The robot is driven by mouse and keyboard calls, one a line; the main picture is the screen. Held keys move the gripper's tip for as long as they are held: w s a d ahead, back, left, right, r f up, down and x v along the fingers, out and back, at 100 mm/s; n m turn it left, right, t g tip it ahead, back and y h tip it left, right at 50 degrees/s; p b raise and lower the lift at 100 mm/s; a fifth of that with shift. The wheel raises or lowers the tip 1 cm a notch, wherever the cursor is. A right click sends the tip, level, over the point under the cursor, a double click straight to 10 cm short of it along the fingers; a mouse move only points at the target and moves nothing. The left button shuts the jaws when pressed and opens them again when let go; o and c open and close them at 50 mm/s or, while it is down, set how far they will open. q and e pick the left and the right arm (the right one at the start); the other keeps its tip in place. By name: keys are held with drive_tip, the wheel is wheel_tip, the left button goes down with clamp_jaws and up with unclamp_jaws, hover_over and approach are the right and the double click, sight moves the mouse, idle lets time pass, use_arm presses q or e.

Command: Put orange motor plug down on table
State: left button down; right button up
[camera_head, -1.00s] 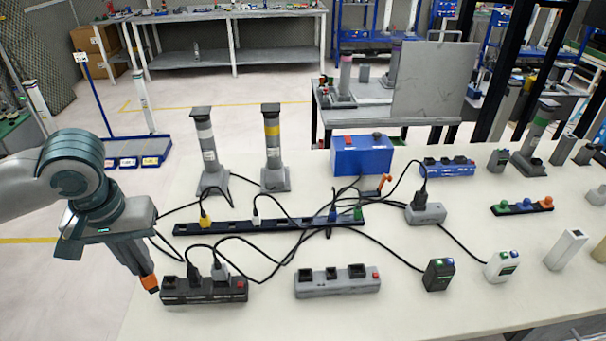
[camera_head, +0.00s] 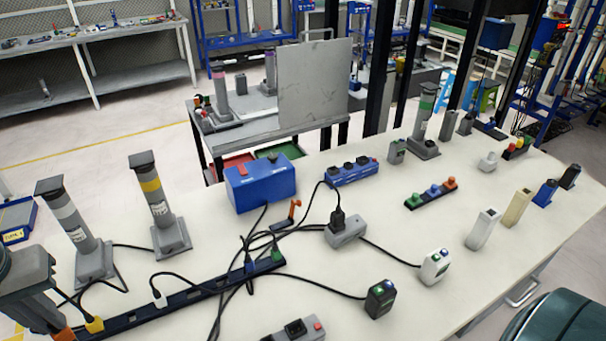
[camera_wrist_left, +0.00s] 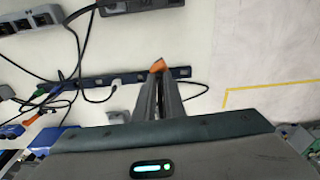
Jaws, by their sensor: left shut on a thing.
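The orange motor plug (camera_head: 64,335) is at the lower left of the head view, partly cut by the frame's bottom edge. It also shows in the left wrist view (camera_wrist_left: 157,66) at the tips of my fingers. My left gripper (camera_head: 50,325) is shut on it; the fingers also show in the wrist view (camera_wrist_left: 159,84). In the wrist view the plug overlaps the end part of the long dark strip; whether it touches the strip or the table I cannot tell. The table (camera_head: 400,295) is pale and wide.
The long dark strip (camera_head: 185,299) holds a yellow plug (camera_head: 94,325) close to my left gripper. Two grey posts (camera_head: 90,255) (camera_head: 165,228), a blue box (camera_head: 260,184) and loose black cables stand or lie around. Table space between the switch boxes at right is clear.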

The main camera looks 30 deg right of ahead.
drive_tip(key=o, duration=0.4)
drive_tip(key=shift+w+r, duration=0.1)
drive_tip(key=shift+w, duration=0.3)
use_arm(q)
drive_tip(key=shift+d, duration=0.15)
use_arm(e)
drive_tip(key=o, duration=0.4)
drive_tip(key=shift+c, duration=0.2)
use_arm(q)
drive_tip(key=shift+d, duration=0.3)
drive_tip(key=s+d+f+m+p, duration=0.1)
drive_tip(key=s+d+m+p, duration=0.1)
drive_tip(key=d, duration=0.6)
drive_tip(key=s+d+m+p, duration=0.2)
drive_tip(key=d+m+p, duration=0.1)
drive_tip(key=d, duration=0.4)
drive_tip(key=shift+d+f+h+p, duration=0.35)
drive_tip(key=shift+d+h+p, duration=0.05)
use_arm(e)
drive_tip(key=s+d+g+h, duration=0.1)
drive_tip(key=s+d+g, duration=0.2)
drive_tip(key=s, duration=1)
drive_tip(key=shift+s+d+r+g, duration=0.3)
drive_tip(key=shift+d+r, duration=0.1)
drive_tip(key=shift+d, duration=0.85)
use_arm(q)
drive_tip(key=shift+s, duration=0.1)
